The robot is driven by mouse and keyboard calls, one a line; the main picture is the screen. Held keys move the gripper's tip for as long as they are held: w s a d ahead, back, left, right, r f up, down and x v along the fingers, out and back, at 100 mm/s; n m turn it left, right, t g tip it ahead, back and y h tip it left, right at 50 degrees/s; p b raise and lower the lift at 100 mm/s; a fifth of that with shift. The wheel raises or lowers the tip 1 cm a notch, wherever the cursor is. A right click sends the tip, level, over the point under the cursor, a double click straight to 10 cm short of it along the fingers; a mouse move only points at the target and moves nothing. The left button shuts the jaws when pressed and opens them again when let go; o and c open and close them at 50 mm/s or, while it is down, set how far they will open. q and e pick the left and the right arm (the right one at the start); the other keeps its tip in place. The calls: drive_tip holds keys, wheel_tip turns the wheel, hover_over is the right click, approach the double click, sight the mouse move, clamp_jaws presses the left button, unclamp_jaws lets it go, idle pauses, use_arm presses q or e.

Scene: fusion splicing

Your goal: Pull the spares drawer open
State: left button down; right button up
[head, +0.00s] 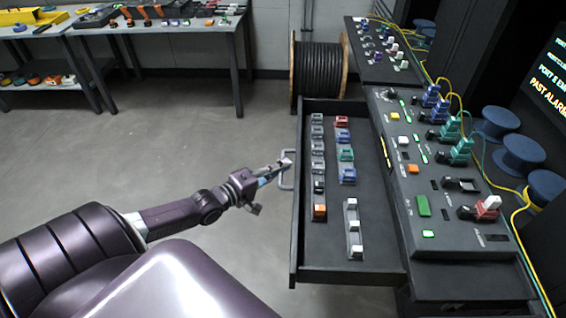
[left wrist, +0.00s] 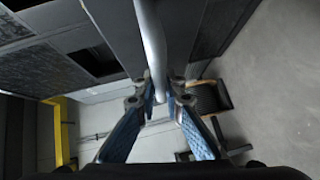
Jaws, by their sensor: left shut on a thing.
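The spares drawer (head: 330,250) stands open in the head view, pulled out to the left from under the splicing console. Inside it lie rows of small grey, red, blue, green, orange and white parts. Its pale bar handle (head: 285,176) is on the drawer's left front face. My left gripper (head: 287,163) is at this handle. In the left wrist view the handle bar (left wrist: 151,45) runs down between the two blue fingers of my left gripper (left wrist: 160,100), which are shut on it. My right gripper is in neither view.
The console (head: 440,190) with coloured connectors and green lights stands right of the drawer. A black cable reel (head: 319,70) is behind the drawer. A workbench (head: 150,25) with tools stands at the back left. The floor (head: 130,140) left of the drawer is clear.

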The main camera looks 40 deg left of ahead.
use_arm(q)
drive_tip(key=c, duration=2)
unclamp_jaws()
drive_tip(key=shift+v, duration=6)
